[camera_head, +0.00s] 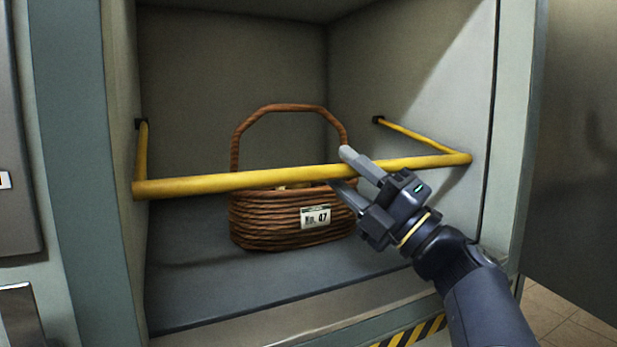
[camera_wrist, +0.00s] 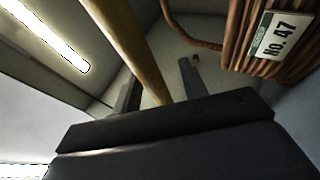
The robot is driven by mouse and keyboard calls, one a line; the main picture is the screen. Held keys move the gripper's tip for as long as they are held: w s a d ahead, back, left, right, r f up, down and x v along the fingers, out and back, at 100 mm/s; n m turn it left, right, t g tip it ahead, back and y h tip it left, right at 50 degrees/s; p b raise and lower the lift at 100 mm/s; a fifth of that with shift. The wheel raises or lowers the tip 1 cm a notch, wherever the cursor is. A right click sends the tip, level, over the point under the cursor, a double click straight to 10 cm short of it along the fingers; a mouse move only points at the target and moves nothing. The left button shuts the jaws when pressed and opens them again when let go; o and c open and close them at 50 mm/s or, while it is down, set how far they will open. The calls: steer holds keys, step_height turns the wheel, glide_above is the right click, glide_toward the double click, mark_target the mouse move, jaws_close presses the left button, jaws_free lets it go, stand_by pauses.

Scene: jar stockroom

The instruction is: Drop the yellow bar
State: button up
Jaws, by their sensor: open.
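The yellow bar (camera_head: 235,181) runs across the front of an open compartment, in front of a wicker basket. Side arms join it to pivots on both inner walls. My gripper (camera_head: 340,170) is open at the bar, right of its middle, with one finger above it and one below. In the wrist view the bar (camera_wrist: 130,45) passes between the two fingers (camera_wrist: 158,92); I cannot tell whether they touch it. The basket (camera_head: 275,222) stands upright on the compartment floor behind the bar, with a "No. 47" label (camera_head: 315,217), also seen in the wrist view (camera_wrist: 280,45).
The compartment's side walls (camera_head: 415,75) and frame (camera_head: 82,200) stand close on both sides. A front sill (camera_head: 270,330) with yellow-black striping (camera_head: 415,333) lies below. The compartment floor (camera_head: 190,285) left of the basket is clear.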

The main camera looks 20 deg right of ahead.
steer(key=shift+s+d, duration=0.1)
steer(key=p+v, duration=0.1)
steer(key=v, duration=0.9)
steer(key=shift+s+d+f, duration=0.15)
steer(key=shift+f, duration=0.1)
steer(key=b+x, duration=0.1)
steer(key=x, duration=0.9)
steer(key=shift+r, duration=0.15)
steer(key=shift+w+a+r, duration=0.25)
steer(key=shift+r, duration=0.05)
steer(key=shift+s, duration=0.1)
